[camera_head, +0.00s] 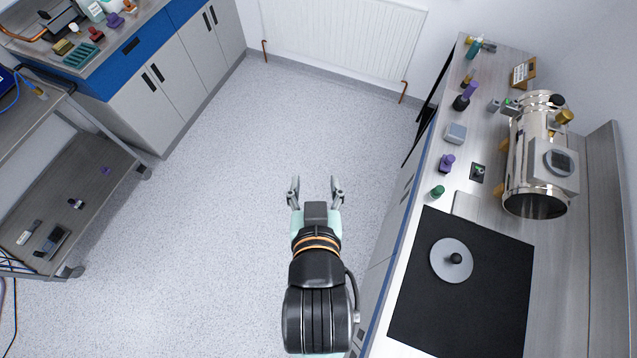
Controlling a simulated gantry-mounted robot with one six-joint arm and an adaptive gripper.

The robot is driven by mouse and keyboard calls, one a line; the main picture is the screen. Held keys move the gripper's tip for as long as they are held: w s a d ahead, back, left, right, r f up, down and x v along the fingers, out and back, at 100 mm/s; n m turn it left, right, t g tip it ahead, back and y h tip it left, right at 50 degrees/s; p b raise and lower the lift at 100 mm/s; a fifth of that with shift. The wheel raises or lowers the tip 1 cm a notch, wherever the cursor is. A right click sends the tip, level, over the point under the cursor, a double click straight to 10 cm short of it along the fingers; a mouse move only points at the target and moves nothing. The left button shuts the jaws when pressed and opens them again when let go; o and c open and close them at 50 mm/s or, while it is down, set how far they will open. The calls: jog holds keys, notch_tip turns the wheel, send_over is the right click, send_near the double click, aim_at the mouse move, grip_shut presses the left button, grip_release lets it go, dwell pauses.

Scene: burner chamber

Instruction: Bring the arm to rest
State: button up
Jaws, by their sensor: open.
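My gripper (315,187) is open and empty. Its two grey fingers are spread apart and point toward the top of the picture. It is over the bare speckled floor, left of the right-hand bench. My arm (318,285) reaches up from the bottom middle of the picture. Nothing is seen touching the fingers.
The right bench (577,260) holds a shiny metal chamber (530,150), a black mat (425,290) with a grey disc (452,262), and several small knobbed items. A cart (85,190) and cabinets (165,90) stand left; a radiator (345,40) is behind. Floor between is clear.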

notch_tip(320, 180, up, 12)
jog(key=p, duration=1.1)
jog(key=shift+f+p, duration=0.15)
jog(key=shift+p, duration=0.25)
jog(key=shift+d, duration=0.15)
